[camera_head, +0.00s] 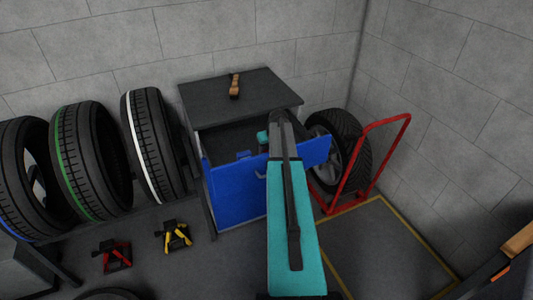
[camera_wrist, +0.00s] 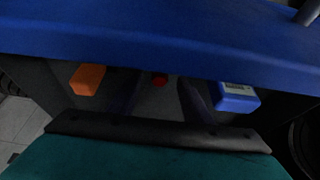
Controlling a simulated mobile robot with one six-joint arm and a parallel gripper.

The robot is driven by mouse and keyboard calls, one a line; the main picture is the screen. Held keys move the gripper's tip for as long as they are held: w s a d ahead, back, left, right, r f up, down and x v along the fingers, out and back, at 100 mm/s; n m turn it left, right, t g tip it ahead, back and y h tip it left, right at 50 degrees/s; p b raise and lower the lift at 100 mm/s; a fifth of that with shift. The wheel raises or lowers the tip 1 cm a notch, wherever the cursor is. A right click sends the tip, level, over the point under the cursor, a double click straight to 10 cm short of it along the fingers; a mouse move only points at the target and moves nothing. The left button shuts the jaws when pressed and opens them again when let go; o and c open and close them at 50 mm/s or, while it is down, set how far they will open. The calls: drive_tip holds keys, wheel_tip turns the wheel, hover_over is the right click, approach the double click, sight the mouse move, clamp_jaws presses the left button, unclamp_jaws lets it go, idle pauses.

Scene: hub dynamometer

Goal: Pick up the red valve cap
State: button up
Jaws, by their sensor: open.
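A small red round thing (camera_wrist: 159,79), which looks like the red valve cap, lies inside the open drawer in the wrist view, just below the blue drawer front (camera_wrist: 160,38). My gripper (camera_wrist: 161,97) is open, its two dark fingers spread to either side of the cap in the picture. No contact shows, and the height gap is hard to judge in the dim light. In the head view my arm reaches over the open blue drawer (camera_head: 233,191) and hides part of it. The cap and my fingertips cannot be made out there.
An orange block (camera_wrist: 87,79) lies left of the cap and a blue labelled box (camera_wrist: 236,96) right. A brown-handled object (camera_head: 234,86) lies on the cabinet top (camera_head: 265,92). Tyres (camera_head: 88,160) stand left; a red trolley (camera_head: 371,165) with a wheel stands right.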

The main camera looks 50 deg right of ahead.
drive_tip(key=shift+x, duration=1.05)
drive_tip(key=c, duration=1.1)
drive_tip(key=shift+r, duration=0.2)
wheel_tip(320, 180, up, 10)
drive_tip(key=b, duration=0.2)
drive_tip(key=shift+f, duration=0.15)
drive_tip(key=shift+w+a, duration=0.1)
